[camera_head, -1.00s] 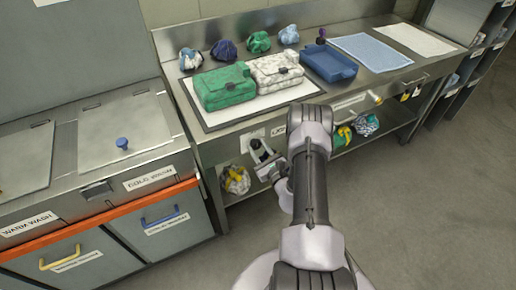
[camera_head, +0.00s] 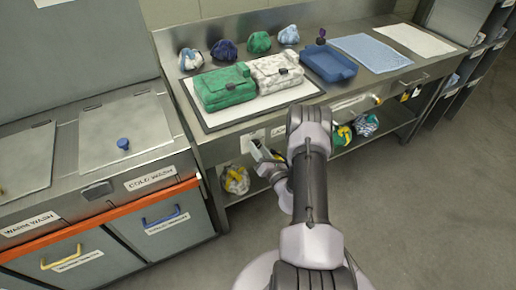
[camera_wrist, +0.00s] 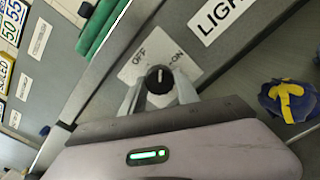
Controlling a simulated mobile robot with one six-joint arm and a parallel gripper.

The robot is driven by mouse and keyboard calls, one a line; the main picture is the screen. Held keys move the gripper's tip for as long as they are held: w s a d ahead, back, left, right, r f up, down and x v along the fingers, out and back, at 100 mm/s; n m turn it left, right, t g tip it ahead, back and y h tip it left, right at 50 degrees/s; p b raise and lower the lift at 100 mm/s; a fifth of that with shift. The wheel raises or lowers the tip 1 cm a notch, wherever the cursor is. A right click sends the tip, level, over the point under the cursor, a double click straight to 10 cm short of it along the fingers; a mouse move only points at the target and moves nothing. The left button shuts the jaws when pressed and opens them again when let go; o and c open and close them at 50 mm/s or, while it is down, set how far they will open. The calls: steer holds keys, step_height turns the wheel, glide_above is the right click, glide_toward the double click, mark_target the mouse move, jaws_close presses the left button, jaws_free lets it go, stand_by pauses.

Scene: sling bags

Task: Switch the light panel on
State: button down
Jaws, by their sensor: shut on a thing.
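The light panel (camera_head: 217,119) is a white sheet in a dark frame on the bench top, under a green bag and a white patterned bag. Its black rotary knob (camera_wrist: 159,76) sits on a white plate (camera_wrist: 135,70) marked OFF and ON, on the bench front. My gripper (camera_wrist: 160,88) is shut on the knob, with one finger on each side. It also shows at the bench front in the head view (camera_head: 258,152). The knob's white mark points between OFF and ON. I cannot tell whether the panel is lit.
The green bag (camera_head: 225,90) and white bag (camera_head: 277,76) lie on the panel. A blue tray (camera_head: 328,63) stands to their right. A yellow-and-blue bundle (camera_wrist: 286,98) is on the shelf below. Sink units with a blue-knobbed lid (camera_head: 123,144) stand at left.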

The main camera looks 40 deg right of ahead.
steer(key=shift+m, duration=3.9)
steer(key=c, duration=0.9)
jaws_free()
steer(key=shift+p, duration=0.3)
steer(key=p+v, duration=0.4)
steer(key=v, duration=1.3)
steer(key=shift+s+a, duration=0.2)
